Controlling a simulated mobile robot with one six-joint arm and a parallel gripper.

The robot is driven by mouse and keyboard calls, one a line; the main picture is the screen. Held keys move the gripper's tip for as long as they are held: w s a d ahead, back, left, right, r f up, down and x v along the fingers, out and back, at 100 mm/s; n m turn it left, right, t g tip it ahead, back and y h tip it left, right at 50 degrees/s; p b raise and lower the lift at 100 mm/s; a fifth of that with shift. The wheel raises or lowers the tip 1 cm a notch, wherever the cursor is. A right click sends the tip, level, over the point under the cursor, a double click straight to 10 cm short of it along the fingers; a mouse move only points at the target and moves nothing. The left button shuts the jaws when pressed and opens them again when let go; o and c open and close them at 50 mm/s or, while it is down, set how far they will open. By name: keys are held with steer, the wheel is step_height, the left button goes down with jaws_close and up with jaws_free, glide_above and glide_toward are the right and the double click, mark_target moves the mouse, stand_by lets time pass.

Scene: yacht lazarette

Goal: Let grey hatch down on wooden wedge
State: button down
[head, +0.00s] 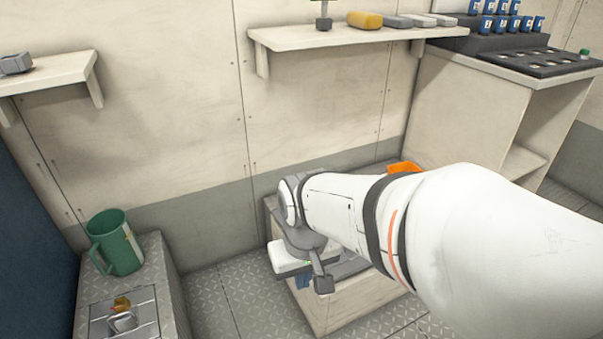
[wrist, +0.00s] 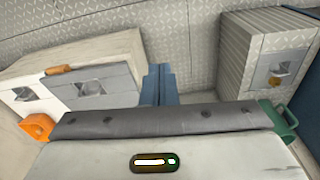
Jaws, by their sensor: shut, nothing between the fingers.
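My gripper (head: 303,283) has blue fingers, held together with nothing between them, and points down beside the pale box in the head view. In the wrist view its fingers (wrist: 158,84) stand to the right of a grey hatch panel (wrist: 118,82) with a recessed pull, with no visible contact. A small orange-brown block, seemingly the wooden wedge (wrist: 60,69), lies at this panel's upper left edge. Whether the panel rests on it is too small to tell.
The pale box (head: 345,306) also bears an orange cup-like thing (head: 403,167). A grey locker at left carries a green jug (head: 115,245) and a metal plate (head: 142,310) with a ring pull and amber piece. A wall shelf (head: 335,38) is above. Tread-plate floor between is clear.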

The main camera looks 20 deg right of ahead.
steer(key=shift+a, duration=0.1)
steer(key=w+d+f+m+t+y+p, duration=0.25)
steer(key=w+d+f+m+y, duration=0.35)
steer(key=m, duration=0.4)
steer(key=w+d+f+m+t+y+p, duration=0.25)
steer(key=w+d+f+m+p, duration=0.2)
steer(key=w+d+m, duration=0.35)
steer(key=s+d+f+m+t+h+p, duration=0.1)
steer(key=s+d+f+m+t+h, duration=0.25)
steer(key=d+f+m, duration=0.55)
steer(key=s+d+f+m+t+h+p, duration=0.1)
steer(key=s+d+f+m+t+h, duration=0.3)
steer(key=d+f+m, duration=0.6)
steer(key=w+d+f+n+b, duration=0.1)
steer(key=w+n+b, duration=0.1)
steer(key=w, duration=0.6)
steer(key=shift+f+g, duration=0.35)
